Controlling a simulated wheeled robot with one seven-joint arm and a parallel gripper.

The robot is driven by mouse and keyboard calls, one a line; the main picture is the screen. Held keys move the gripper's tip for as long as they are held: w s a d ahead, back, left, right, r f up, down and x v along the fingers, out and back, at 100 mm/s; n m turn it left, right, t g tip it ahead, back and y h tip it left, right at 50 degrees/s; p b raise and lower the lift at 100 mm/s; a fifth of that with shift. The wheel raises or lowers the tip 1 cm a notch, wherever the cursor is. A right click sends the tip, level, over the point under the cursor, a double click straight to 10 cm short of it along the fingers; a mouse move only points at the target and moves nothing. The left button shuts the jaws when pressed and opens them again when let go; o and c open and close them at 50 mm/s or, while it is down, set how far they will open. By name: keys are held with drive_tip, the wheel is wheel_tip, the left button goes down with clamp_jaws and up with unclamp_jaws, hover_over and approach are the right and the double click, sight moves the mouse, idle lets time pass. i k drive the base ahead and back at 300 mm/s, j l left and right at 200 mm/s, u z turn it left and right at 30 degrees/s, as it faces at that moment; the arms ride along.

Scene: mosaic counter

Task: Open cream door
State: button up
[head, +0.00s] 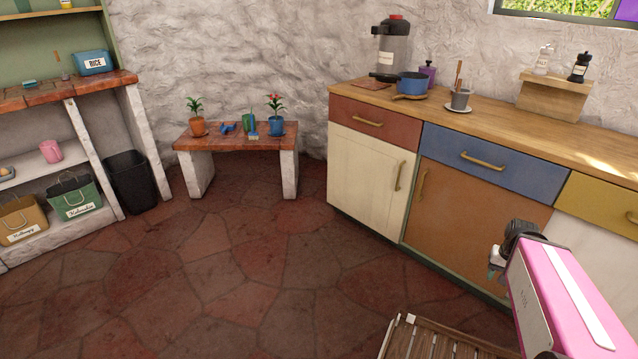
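The cream door (365,170) is on the left end of the counter's base cabinets, below a red drawer. It looks shut, flush with the cabinet front. Its upright brass handle (400,176) is near its right edge. My gripper (494,264) shows only in small part at the end of my pink arm, at the lower right. It is well apart from the cream door, to its right and nearer the camera. Its fingers are too hidden to tell open from shut.
An orange-brown door (470,200) with a brass handle adjoins on the right, under a blue drawer (478,158). A slatted wooden thing (440,342) stands at the bottom edge. A low plant bench (235,143) is left. The stone floor before the cream door is clear.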

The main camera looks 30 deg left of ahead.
sight(370, 178)
drive_tip(key=u, duration=1.05)
drive_tip(key=i+j, duration=0.15)
drive_tip(key=i, duration=0.2)
drive_tip(key=i+j+u, duration=0.1)
drive_tip(key=i+j, duration=0.1)
drive_tip(key=i, duration=0.1)
